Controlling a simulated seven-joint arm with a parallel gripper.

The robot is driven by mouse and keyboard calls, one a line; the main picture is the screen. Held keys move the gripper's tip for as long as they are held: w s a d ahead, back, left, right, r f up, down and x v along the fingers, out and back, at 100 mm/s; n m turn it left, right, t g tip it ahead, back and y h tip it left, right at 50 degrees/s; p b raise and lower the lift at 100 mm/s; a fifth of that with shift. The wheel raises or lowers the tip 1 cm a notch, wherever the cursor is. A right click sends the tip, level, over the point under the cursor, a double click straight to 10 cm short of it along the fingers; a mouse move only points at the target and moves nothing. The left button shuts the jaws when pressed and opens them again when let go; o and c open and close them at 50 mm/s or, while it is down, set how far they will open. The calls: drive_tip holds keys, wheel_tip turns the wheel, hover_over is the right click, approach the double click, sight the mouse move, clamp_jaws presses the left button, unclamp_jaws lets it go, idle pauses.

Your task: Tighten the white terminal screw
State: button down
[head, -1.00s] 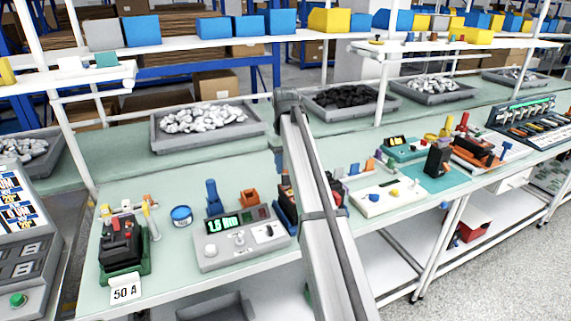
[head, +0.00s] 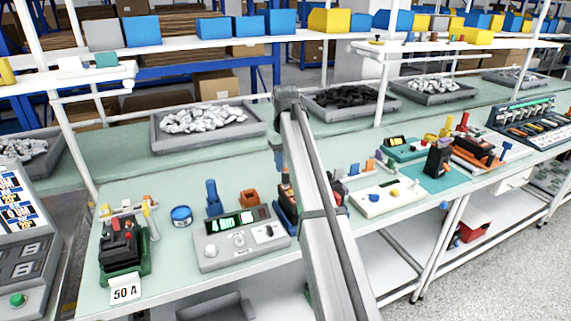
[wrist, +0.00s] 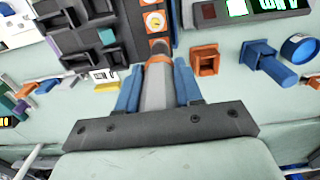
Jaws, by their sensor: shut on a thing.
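My gripper (wrist: 159,68) is at the centre of the wrist view, its blue fingers closed on either side of a grey tool with an orange end (wrist: 157,88). The tool points at a dark breaker unit (wrist: 133,30) with an orange strip bearing round white-and-orange marks (wrist: 154,21). I cannot tell whether the tool tip touches a screw, or which screw is the white one. In the head view, the breaker (head: 286,212) is mostly hidden behind my arm, with part of my gripper above it.
A grey torque tester (head: 238,238) with a lit green display stands left of the breaker. A blue round tin (head: 181,216), an orange holder (head: 249,198) and a black device on a green base (head: 123,245) are nearby. A white board (head: 388,197) lies to the right.

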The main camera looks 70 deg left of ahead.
drive_tip(key=shift+r, duration=2.7)
